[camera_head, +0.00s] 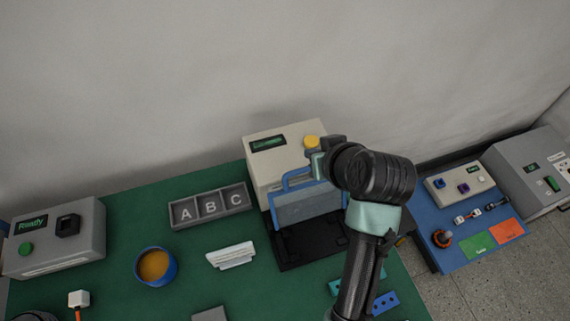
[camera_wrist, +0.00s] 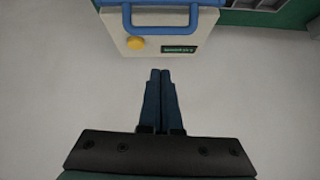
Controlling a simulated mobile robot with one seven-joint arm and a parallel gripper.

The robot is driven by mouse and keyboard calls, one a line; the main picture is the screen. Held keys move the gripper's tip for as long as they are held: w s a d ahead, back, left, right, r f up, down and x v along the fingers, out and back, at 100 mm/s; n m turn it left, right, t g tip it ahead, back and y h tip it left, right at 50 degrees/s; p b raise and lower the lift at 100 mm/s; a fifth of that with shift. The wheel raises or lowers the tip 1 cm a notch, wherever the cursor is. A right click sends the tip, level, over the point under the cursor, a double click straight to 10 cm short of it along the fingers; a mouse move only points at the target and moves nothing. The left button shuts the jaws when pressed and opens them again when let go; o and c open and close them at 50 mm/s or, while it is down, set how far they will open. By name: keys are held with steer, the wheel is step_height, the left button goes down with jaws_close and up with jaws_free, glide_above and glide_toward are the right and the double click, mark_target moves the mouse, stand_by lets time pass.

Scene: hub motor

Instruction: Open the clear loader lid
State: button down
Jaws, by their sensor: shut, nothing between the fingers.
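The loader (camera_head: 258,165) is a beige box with a yellow button and a green display, behind a black base (camera_head: 300,248). Its clear, bluish lid (camera_head: 300,210) appears raised, standing steeply in front of the box with the base bare before it. The blue lid handle (camera_head: 285,184) is at its top; my arm hides the right end. In the wrist view the handle (camera_wrist: 165,29) crosses the top edge, beyond my fingertips and apart from them. My gripper (camera_wrist: 160,72) is shut and empty. In the head view my arm hides its fingers.
Left of the loader are a grey A-B-C tray (camera_head: 210,206), a white block (camera_head: 231,255), a blue bowl (camera_head: 155,267) and a "Ready" box (camera_head: 60,238). Blue pieces (camera_head: 384,302) lie near my arm. A blue table (camera_head: 430,261) stands right. The wall is behind.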

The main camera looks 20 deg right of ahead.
steer(key=shift+n, duration=0.5)
steer(key=p+x, duration=0.1)
steer(key=x, duration=0.8)
steer(key=shift+r, duration=0.15)
steer(key=shift+p, duration=0.3)
steer(key=s, duration=0.1)
steer(key=s+p, duration=0.1)
steer(key=s, duration=0.1)
steer(key=shift+s+d+f+t, duration=0.1)
steer(key=shift+s+f+t, duration=0.1)
steer(key=shift+f+t, duration=0.15)
steer(key=shift+f, duration=0.1)
steer(key=shift+s, duration=0.1)
